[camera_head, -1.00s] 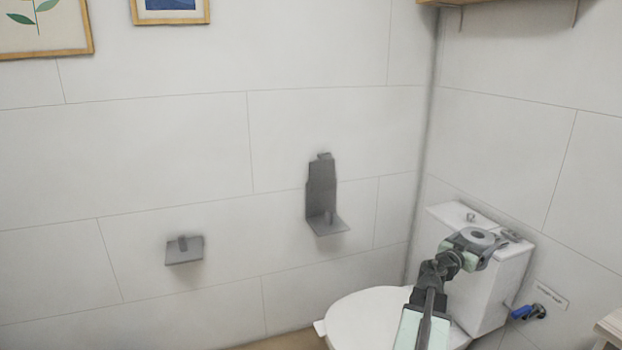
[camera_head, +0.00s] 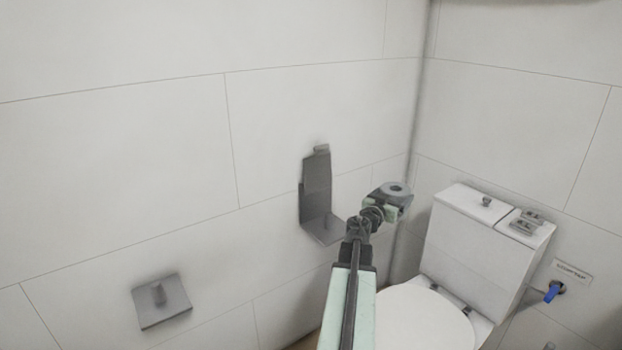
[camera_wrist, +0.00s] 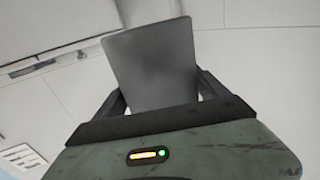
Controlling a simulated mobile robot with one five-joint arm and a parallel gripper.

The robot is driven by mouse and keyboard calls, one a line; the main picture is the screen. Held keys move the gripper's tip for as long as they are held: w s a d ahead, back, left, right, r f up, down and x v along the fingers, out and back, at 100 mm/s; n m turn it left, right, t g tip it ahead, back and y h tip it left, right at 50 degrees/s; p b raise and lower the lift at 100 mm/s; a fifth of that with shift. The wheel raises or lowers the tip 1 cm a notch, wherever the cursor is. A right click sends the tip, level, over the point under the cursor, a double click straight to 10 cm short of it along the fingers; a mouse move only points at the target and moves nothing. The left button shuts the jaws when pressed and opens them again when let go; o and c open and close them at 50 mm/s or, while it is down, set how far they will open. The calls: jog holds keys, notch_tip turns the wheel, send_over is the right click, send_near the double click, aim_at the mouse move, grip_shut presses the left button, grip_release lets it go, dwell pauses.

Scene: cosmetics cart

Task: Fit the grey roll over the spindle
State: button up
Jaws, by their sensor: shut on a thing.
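The grey roll (camera_head: 397,189) is held up in the air with its round hole facing up, in front of the wall corner. My gripper (camera_head: 385,202) is shut on it. In the wrist view the roll (camera_wrist: 152,62) is a plain grey surface between the two dark fingers (camera_wrist: 160,95). A low grey wall bracket with a short upright spindle (camera_head: 158,293) is at the lower left. A taller grey wall holder (camera_head: 317,190) with a small shelf stands just left of the roll; my arm partly hides its shelf. The roll is apart from both.
A white toilet with a cistern (camera_head: 470,240) stands at the right, with small grey items (camera_head: 524,222) on its lid. A blue valve handle (camera_head: 552,292) and a label (camera_head: 572,271) are on the right wall. The wall between the two brackets is bare.

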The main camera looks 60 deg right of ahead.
jog(key=shift+w, duration=0.1)
notch_tip(320, 180, up, 2)
jog(key=n+t+y+p, duration=0.2)
jog(key=n+t+y, duration=0.4)
jog(key=n+t, duration=0.6)
send_over(330, 214)
jog(key=m+t, duration=0.2)
jog(key=shift+w, duration=0.2)
jog(key=shift+s, duration=0.15)
notch_tip(330, 214, down, 9)
jog(key=b, duration=0.9)
jog(key=shift+f+b, duration=1.5)
jog(key=shift+b, duration=0.05)
